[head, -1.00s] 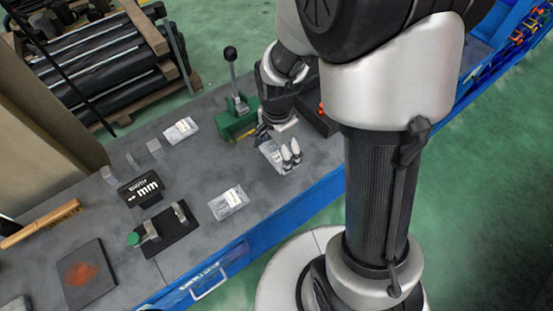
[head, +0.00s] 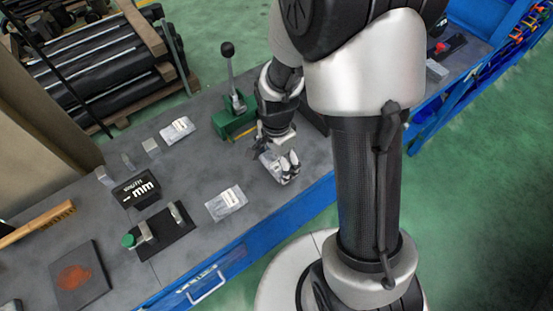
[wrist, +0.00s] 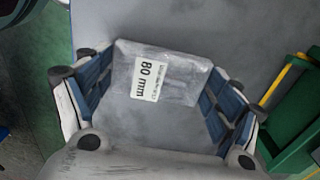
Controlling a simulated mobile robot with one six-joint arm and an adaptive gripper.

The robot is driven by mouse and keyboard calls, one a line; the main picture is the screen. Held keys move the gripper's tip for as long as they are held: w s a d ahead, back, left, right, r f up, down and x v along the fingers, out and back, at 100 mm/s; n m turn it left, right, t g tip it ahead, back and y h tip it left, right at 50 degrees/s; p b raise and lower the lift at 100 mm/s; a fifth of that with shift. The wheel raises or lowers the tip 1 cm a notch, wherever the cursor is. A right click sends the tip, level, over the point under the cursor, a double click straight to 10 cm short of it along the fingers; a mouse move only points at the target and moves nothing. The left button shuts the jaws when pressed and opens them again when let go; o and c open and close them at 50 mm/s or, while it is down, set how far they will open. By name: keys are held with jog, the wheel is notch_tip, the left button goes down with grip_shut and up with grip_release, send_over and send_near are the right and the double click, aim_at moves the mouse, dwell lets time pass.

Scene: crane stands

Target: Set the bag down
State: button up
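The bag, a clear plastic pouch with a white "80 mm" label, is between the two blue-padded fingers of my gripper (wrist: 162,75) in the wrist view. The bag (wrist: 165,78) spans the gap and meets the pads at both sides. In the head view my gripper (head: 284,166) is low over the grey bench top (head: 195,245), near its front edge, with part of the bag (head: 268,160) showing beside the fingers. Whether the bag touches the bench is hard to tell.
Two similar bags lie on the bench, one nearer the front (head: 226,203) and one farther back (head: 177,130). A green lever tool (head: 234,118) stands close behind my gripper. A black fixture (head: 160,231) and a black sign (head: 136,190) are to the left.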

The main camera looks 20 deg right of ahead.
jog(key=shift+o, duration=1.3)
jog(key=shift+r, duration=0.15)
jog(key=s+r+n+t+p, duration=0.1)
jog(key=s+r+n+p, duration=0.1)
jog(key=r, duration=0.8)
jog(key=s+r+n+t+p, duration=0.1)
jog(key=s+r+n+p, duration=0.15)
jog(key=r, duration=0.85)
jog(key=s+r+n+t, duration=0.2)
jog(key=s+r+n, duration=0.5)
jog(key=s+n, duration=0.3)
jog(key=shift+s+t, duration=0.3)
jog(key=shift+r, duration=0.1)
